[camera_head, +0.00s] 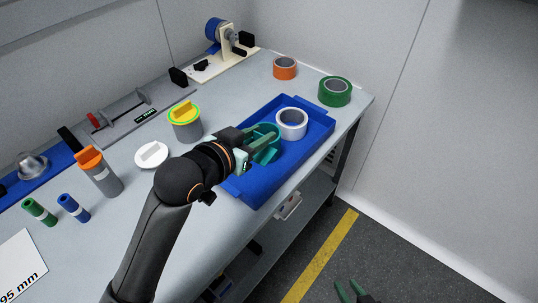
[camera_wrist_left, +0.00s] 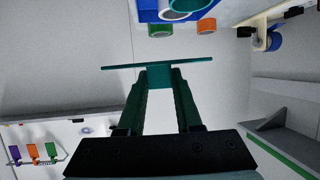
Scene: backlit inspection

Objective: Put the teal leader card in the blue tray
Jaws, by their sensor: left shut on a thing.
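The blue tray (camera_head: 245,192) lies on the bench, and its blue edge shows at the top of the left wrist view (camera_wrist_left: 148,14). My left gripper (camera_head: 268,141) is over the tray, shut on the teal leader card (camera_wrist_left: 159,75). In the left wrist view the card is a thin, edge-on teal plate with a block between the fingertips. In the head view the card (camera_head: 268,154) is partly hidden by the gripper; I cannot tell its height above the tray. My right gripper (camera_head: 350,290) is at the bottom edge, its fingertips apart and nothing between them.
A white roll (camera_head: 292,124) and a teal round thing (camera_head: 262,129) are in the tray. Green (camera_head: 335,92) and orange (camera_head: 285,68) rolls stand behind it. A yellow-topped grey container (camera_head: 186,123) and white disc (camera_head: 151,155) stand left. The tray's near end looks bare.

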